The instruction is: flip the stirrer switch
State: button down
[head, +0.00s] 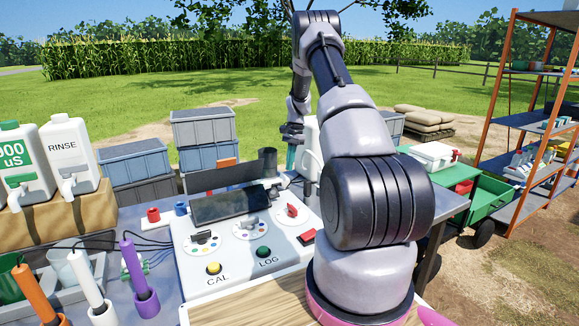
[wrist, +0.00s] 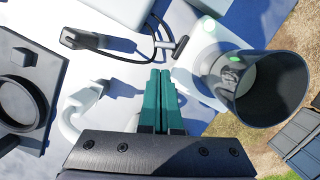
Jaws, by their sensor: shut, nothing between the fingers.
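My gripper (wrist: 160,72) has teal fingers pressed together with nothing between them. It hangs above the table behind the control panel, and it also shows in the head view (head: 291,158). In the wrist view a dark cup (wrist: 272,90) stands to the right of the fingers, by a white base (wrist: 203,75) with a green spot. A small black bar-shaped piece (wrist: 175,48) lies just beyond the fingertips, apart from them as far as I can see. I cannot tell which part is the stirrer switch.
A black cable (wrist: 125,57) loops left of the fingertips. A white curved hook-like part (wrist: 72,112) and a black holder (wrist: 18,85) are further left. Grey crates (head: 203,127) stand behind.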

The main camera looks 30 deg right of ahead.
aim_at(284, 188)
jog(key=x, duration=0.7)
jog(key=shift+f, duration=0.2)
jog(key=shift+s+a+m+t, duration=0.1)
jog(key=shift+s+m+t, duration=0.1)
jog(key=shift+m, duration=0.45)
jog(key=shift+s+a+m+t, duration=0.1)
jog(key=shift+s+m, duration=0.15)
jog(key=shift+m, duration=0.4)
jog(key=shift+s+a+m, duration=0.2)
jog(key=shift+s+m, duration=0.05)
jog(key=shift+m, duration=0.65)
jog(key=shift+s+a+m+t, duration=0.25)
jog(key=shift+m+t, duration=0.1)
jog(key=shift+m, duration=0.6)
jog(key=shift+s+a+m+t, duration=0.15)
jog(key=shift+a+m+t, duration=0.15)
jog(key=shift+m, duration=0.65)
jog(key=shift+w+d, duration=0.1)
jog(key=shift+w, duration=0.05)
jog(key=shift+w+d, duration=0.2)
jog(key=shift+w, duration=0.4)
jog(key=v, duration=1)
